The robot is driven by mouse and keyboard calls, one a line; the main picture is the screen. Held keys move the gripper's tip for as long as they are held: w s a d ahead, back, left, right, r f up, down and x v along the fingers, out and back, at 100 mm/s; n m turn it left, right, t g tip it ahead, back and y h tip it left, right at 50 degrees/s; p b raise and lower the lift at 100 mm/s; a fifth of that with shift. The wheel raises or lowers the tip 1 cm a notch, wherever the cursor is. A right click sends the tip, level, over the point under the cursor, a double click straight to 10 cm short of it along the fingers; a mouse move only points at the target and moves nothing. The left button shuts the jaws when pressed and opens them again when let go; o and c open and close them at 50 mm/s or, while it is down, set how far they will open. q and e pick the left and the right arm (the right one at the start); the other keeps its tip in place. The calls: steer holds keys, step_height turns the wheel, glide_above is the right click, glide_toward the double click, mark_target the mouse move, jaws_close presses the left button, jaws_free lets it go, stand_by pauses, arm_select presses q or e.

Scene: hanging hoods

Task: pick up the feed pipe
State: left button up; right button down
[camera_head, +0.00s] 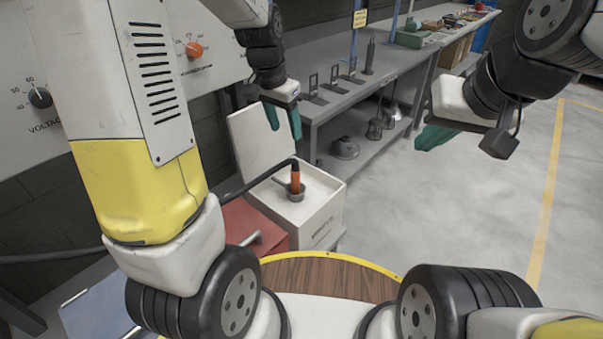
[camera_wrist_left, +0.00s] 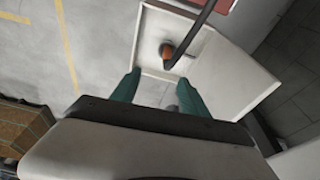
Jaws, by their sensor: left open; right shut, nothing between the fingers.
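The feed pipe, a dark bent pipe with an orange end piece (camera_head: 295,180), stands in a round grey fitting on top of a white box (camera_head: 308,207). Its dark length runs left toward a red box. My left gripper (camera_head: 283,119), with green fingers, is open and empty above the white box, apart from the pipe. In the left wrist view the orange end (camera_wrist_left: 168,51) lies beyond the gap between the open fingers (camera_wrist_left: 158,82). My right gripper (camera_head: 437,136) is to the right, shut and empty, over the open floor.
The white box's lid (camera_head: 259,138) stands open behind it. A red box (camera_head: 246,222) adjoins on the left. Clear floor (camera_head: 440,210) lies right, with a yellow line.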

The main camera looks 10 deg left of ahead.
arm_select(q)
steer(key=m+g, duration=0.1)
steer(key=m, duration=0.1)
glide_above(295, 181)
step_height(295, 181, down, 7)
steer(key=shift+m+g+y, duration=0.6)
steer(key=f, duration=0.2)
steer(key=w+f, duration=0.1)
steer(key=f, duration=0.5)
steer(key=shift+w+a, duration=0.1)
steer(key=shift+w, duration=0.25)
steer(key=shift+m, duration=0.3)
step_height(295, 181, down, 10)
steer(key=shift+s+r, duration=0.1)
jaws_close()
